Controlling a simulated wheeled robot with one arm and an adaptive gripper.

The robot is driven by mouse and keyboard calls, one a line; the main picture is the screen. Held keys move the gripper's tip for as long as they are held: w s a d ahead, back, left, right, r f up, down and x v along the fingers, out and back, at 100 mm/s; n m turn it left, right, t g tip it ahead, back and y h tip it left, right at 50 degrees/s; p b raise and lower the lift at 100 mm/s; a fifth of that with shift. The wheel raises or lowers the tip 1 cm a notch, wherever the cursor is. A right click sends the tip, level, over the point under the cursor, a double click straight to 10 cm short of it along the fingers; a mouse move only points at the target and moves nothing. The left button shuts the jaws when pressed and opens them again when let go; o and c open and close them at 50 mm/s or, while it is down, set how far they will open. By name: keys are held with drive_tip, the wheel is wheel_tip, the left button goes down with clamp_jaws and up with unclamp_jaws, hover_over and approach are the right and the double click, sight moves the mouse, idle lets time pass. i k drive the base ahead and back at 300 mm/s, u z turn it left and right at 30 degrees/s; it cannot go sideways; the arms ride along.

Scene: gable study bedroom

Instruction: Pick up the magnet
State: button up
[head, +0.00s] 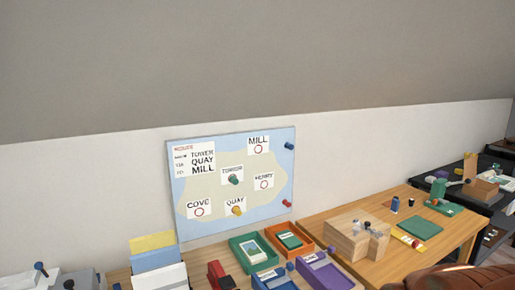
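A map board (185,222) leans against the wall behind a wooden desk. Several small coloured pegs that look like magnets are on it. A green magnet (234,180) is at the TOWER label and a yellow magnet (237,210) is at the QUAY label. A blue magnet (289,145) is at the upper right edge and a red magnet (286,203) at the lower right edge. The circles at MILL (258,149), FERRY (264,185) and COVE (199,212) look empty. A route card (195,160) lists TOWER, QUAY, MILL. My gripper is not in view.
In front of the board are a green tray (235,243), an orange tray (306,244), a purple tray (325,275) and a red object (219,276). Coloured folders (155,260) stand at left. A wooden block (347,238) and green mat (420,228) are at right. A brown chair back (440,279) fills the lower right.

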sight(285, 202)
drive_tip(key=k, duration=0.55)
drive_tip(key=z, duration=0.45)
drive_tip(key=i, duration=1.15)
drive_tip(key=u, duration=0.95)
drive_tip(key=i, duration=0.45)
drive_tip(key=u, duration=0.45)
